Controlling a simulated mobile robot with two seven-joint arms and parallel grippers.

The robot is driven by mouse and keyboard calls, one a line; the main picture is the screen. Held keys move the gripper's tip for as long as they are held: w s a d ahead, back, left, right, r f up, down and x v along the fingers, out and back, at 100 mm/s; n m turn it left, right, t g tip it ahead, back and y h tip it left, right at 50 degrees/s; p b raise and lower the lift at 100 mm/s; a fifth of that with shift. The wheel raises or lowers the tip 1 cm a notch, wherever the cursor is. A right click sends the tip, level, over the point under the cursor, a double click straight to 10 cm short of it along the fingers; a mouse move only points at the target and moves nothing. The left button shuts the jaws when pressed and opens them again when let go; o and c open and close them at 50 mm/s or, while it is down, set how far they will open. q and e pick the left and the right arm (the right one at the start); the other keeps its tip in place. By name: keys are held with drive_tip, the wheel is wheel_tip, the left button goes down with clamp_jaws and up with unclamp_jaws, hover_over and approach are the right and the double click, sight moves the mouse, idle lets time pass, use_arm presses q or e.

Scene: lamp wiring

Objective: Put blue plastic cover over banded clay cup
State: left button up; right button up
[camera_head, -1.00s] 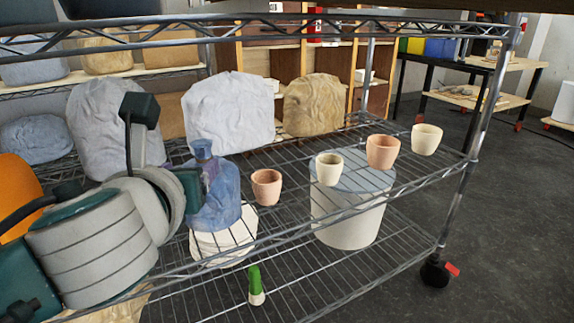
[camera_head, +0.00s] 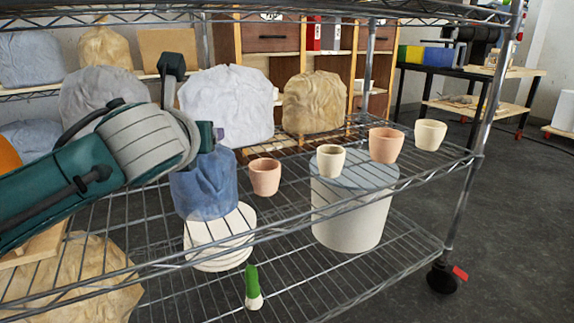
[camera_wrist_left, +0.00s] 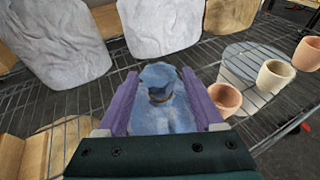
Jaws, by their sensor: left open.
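The blue plastic cover (camera_head: 203,190) is a crumpled, draped shape on the rack's middle level, with a gathered top knob visible in the left wrist view (camera_wrist_left: 160,85). My left gripper (camera_wrist_left: 160,74) is open, its purple fingers on either side of that knob; I cannot tell if they touch it. In the head view my gripper (camera_head: 215,138) is at the cover's top, mostly hidden by my wrist. Several plain-looking cups stand to the right: terracotta (camera_head: 265,178), cream (camera_head: 330,161), terracotta (camera_head: 386,146) and cream (camera_head: 430,135). Banding cannot be made out on any. My right gripper is out of view.
White wrapped lumps (camera_head: 228,105) and a tan one (camera_head: 311,103) stand behind. The rack's front rail (camera_head: 400,182) runs before the cups. A white bucket (camera_head: 348,220) and a green-handled tool (camera_head: 252,287) are lower down. Bare wire shelf lies between cover and cups.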

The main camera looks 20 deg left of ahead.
use_arm(q)
clamp_jaws()
idle(0.3)
idle(0.4)
